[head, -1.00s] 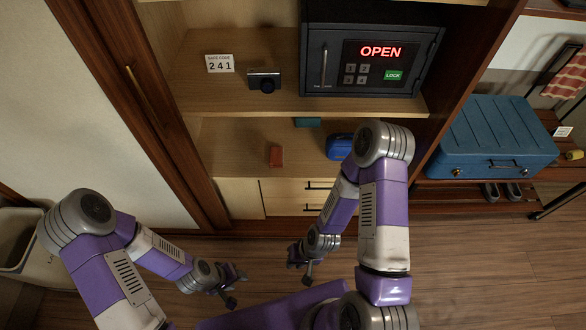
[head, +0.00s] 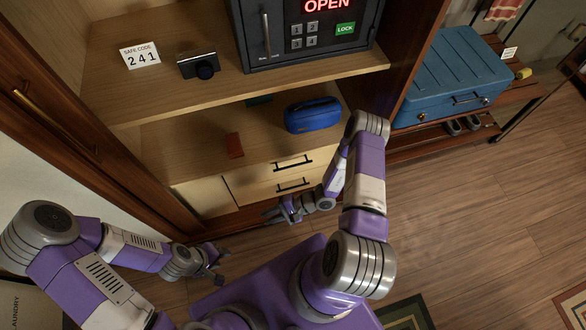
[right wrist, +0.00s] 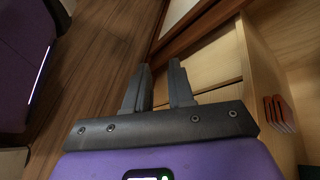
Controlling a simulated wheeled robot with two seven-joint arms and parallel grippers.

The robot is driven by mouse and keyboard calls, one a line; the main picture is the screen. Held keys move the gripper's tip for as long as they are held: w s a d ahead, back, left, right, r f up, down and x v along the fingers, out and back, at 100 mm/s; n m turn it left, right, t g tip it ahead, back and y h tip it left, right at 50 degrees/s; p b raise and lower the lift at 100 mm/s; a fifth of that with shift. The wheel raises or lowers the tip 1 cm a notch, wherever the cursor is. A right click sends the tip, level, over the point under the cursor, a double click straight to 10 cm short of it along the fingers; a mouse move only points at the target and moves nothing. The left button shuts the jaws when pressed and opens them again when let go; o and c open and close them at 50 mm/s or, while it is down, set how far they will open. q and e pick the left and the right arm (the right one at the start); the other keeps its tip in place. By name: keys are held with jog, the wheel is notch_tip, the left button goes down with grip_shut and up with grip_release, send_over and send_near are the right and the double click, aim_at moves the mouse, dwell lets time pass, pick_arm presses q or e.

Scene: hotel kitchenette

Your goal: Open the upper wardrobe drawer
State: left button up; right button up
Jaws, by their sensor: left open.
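The upper wardrobe drawer (head: 262,174) is shut, a pale wood front with a dark bar handle (head: 293,162). Directly below it is a lower drawer (head: 262,192), also shut, with a similar handle (head: 293,185). My right gripper (head: 270,214) is in front of and below the drawers, apart from both handles, its fingers pointing left. In the right wrist view its fingers (right wrist: 160,80) are apart with nothing between them, beside pale wood; no handle shows there. My left gripper (head: 220,270) is open and empty, low over the floor to the left.
Above the drawers, a shelf holds a red object (head: 234,146) and a blue case (head: 313,115). A higher shelf holds a camera (head: 197,65), code card (head: 140,55) and safe (head: 300,50). A blue suitcase (head: 450,75) stands right on a rack.

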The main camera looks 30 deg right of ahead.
jog(key=w+d+f+m+t+h+b, duration=0.1)
jog(key=w+d+f+m+t+h, duration=0.25)
jog(key=w+d+t, duration=0.45)
jog(key=m+t+h+b, duration=0.2)
jog(key=t+h, duration=0.1)
jog(key=h, duration=0.4)
send_near(293, 166)
jog(key=f+x, duration=0.1)
jog(key=x, duration=0.3)
jog(key=shift+y, duration=0.25)
jog(key=x, duration=0.2)
jog(key=b+x, duration=0.1)
jog(key=x, duration=0.1)
jog(key=b+x, duration=0.1)
jog(key=x, duration=0.1)
jog(key=shift+w+d+r, duration=0.1)
jog(key=shift+d+r, duration=0.1)
jog(key=shift+r, duration=0.1)
grip_shut()
